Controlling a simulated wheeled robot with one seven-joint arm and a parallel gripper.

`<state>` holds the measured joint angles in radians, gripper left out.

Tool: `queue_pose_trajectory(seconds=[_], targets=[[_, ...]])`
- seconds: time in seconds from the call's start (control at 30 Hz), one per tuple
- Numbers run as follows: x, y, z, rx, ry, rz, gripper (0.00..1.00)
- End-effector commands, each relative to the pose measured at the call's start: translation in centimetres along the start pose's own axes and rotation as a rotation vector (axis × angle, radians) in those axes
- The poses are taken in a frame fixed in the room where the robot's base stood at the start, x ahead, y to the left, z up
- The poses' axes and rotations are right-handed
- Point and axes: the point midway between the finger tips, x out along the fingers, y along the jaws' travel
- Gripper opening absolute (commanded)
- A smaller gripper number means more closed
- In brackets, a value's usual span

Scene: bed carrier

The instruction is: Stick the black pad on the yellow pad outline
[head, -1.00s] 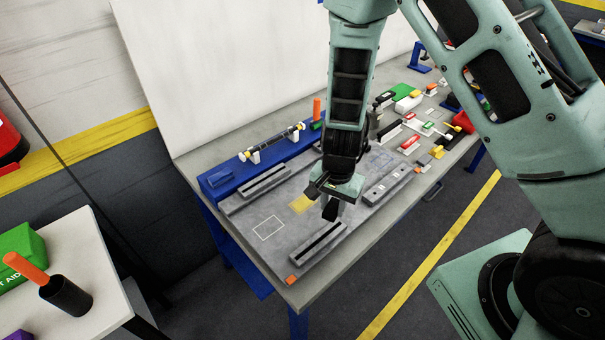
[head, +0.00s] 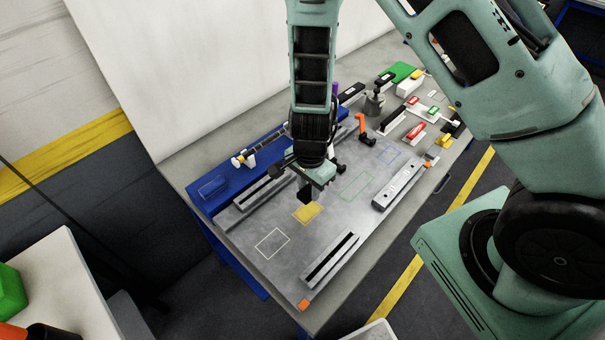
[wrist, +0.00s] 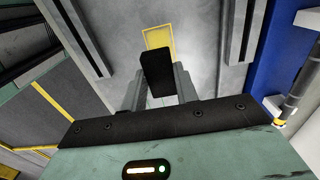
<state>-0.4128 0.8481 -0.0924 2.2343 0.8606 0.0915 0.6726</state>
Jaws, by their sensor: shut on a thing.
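My gripper (head: 308,186) is shut on the black pad (head: 306,195) and holds it over the grey work plate (head: 285,272). In the wrist view the black pad (wrist: 158,74) stands out between the two fingers (wrist: 158,95). The yellow pad outline (head: 309,213) lies on the plate just beside and below the pad in the head view. In the wrist view the yellow outline (wrist: 158,38) shows past the pad's far end, its lower part hidden by the pad. The pad appears to be above the plate; the exact gap cannot be told.
A white outline (head: 272,244) and a green outline (head: 357,186) flank the yellow one. Slotted grey rails (head: 331,258) and a grey block (head: 398,184) border the plate. A blue tray (head: 213,187) runs along the back. An orange-handled tool (head: 364,128) stands behind.

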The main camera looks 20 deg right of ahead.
Motion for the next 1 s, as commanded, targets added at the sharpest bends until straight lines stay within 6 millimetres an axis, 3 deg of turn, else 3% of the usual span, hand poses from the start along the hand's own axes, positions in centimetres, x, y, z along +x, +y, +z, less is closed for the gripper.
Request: queue_pose_trajectory(seconds=[0.57,1.0], targets=[[-0.1,0.0,0.2,-0.002,0.000,0.002,0.13],[2.9,0.0,0.2,-0.001,-0.001,0.002,0.13]])
